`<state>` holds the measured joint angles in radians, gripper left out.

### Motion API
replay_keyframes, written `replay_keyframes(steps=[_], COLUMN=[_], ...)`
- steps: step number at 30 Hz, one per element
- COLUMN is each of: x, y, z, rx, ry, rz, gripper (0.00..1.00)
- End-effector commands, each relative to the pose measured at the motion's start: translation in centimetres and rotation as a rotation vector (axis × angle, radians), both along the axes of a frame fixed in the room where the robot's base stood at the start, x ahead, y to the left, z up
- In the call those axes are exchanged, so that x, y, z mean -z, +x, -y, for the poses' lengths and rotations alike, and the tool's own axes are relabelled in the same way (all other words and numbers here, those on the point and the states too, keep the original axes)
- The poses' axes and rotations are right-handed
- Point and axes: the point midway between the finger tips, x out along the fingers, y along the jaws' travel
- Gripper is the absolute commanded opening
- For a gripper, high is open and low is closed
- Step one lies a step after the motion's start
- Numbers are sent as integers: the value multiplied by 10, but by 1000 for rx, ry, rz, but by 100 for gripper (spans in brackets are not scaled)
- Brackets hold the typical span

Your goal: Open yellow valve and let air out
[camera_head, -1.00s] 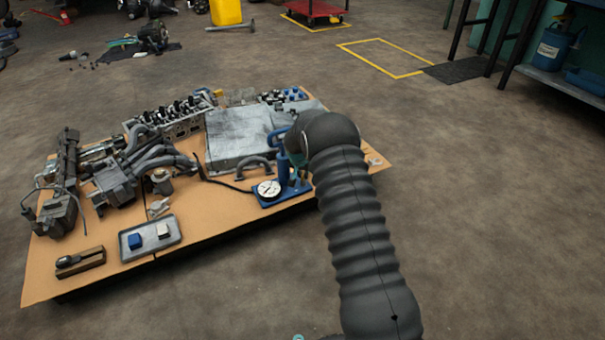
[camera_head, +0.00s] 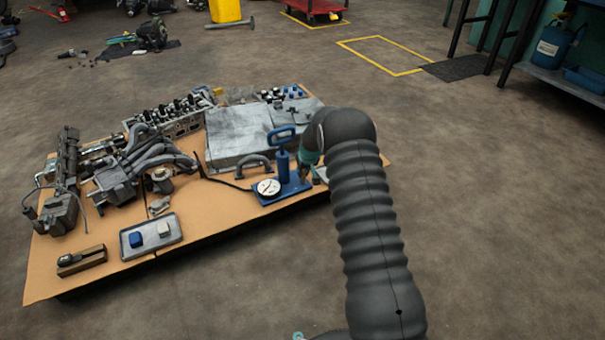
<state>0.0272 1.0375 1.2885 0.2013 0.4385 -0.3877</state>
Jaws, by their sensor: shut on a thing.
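A blue hand pump (camera_head: 282,166) with a loop handle stands upright on a blue base (camera_head: 294,186) at the near right of the brown board. A round white gauge (camera_head: 268,187) sits at the left of the base. My gripper (camera_head: 306,178) points down at the right end of the base, close beside the pump. It is small and partly hidden by my arm. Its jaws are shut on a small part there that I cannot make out. I see no yellow valve on the pump; that spot is covered by the gripper.
A large grey metal cover (camera_head: 235,138) and a curved handle (camera_head: 255,165) lie left of the pump. Engine parts (camera_head: 115,185) crowd the board's left.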

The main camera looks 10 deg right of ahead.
Motion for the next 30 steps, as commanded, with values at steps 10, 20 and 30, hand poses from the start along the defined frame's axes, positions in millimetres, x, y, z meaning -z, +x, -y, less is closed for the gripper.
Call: replay_keyframes(steps=[10, 20, 30], x=[1, 1, 1], y=[0, -1, -1], z=[0, 0, 0], rx=[-115, -138, -136], ry=[0, 0, -1], rz=[-2, -3, -3], gripper=[0, 0, 36])
